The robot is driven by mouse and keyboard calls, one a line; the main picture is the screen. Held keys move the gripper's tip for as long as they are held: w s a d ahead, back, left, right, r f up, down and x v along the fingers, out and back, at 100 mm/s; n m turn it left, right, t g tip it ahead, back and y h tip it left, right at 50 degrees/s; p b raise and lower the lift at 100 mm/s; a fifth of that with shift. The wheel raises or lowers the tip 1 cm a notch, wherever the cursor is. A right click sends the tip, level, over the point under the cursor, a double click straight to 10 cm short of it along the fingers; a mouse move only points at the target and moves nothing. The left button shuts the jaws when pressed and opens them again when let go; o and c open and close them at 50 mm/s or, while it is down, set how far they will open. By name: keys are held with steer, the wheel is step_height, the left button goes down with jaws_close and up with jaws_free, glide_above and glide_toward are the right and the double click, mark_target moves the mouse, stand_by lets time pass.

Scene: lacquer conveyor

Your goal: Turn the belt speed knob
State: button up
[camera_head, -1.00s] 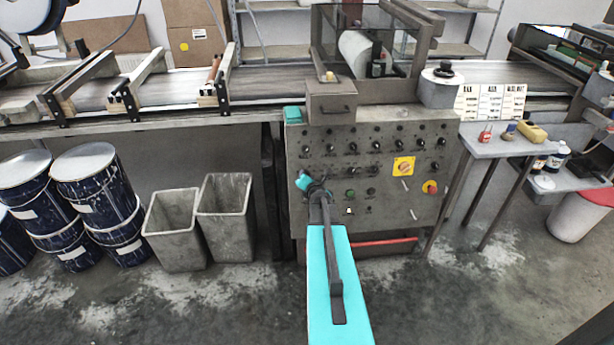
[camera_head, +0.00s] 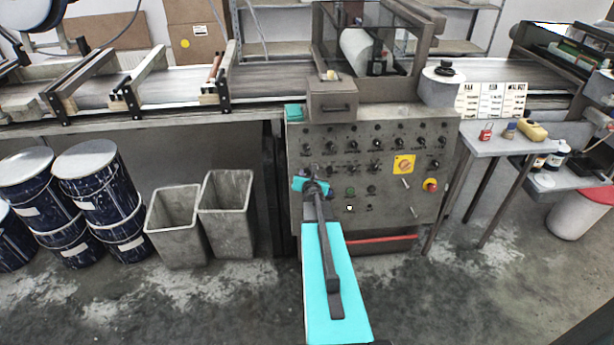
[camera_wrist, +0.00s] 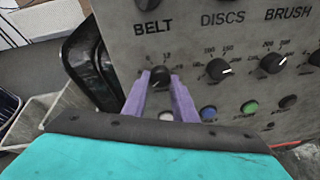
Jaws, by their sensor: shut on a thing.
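The grey control panel (camera_head: 400,205) stands in front of the belt, with rows of black knobs. In the wrist view a black knob (camera_wrist: 160,76) with a scale around it sits below the large "BELT" label (camera_wrist: 153,27). The two purple fingers of my gripper (camera_wrist: 160,84) are shut on this knob, one on each side, and partly cover it. In the head view my gripper (camera_head: 311,172) reaches the left part of the panel, and the knob in it is hidden there.
To the right of the held knob are two more scaled knobs (camera_wrist: 219,69) under "DISCS" and "BRUSH". A green button (camera_wrist: 249,107) lies below. A red-and-yellow stop button (camera_head: 430,185) is at the panel's right. Grey bins (camera_head: 227,215) stand to the left.

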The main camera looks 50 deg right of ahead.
steer(key=o, duration=1)
steer(key=shift+o, duration=0.2)
steer(key=shift+a, duration=0.1)
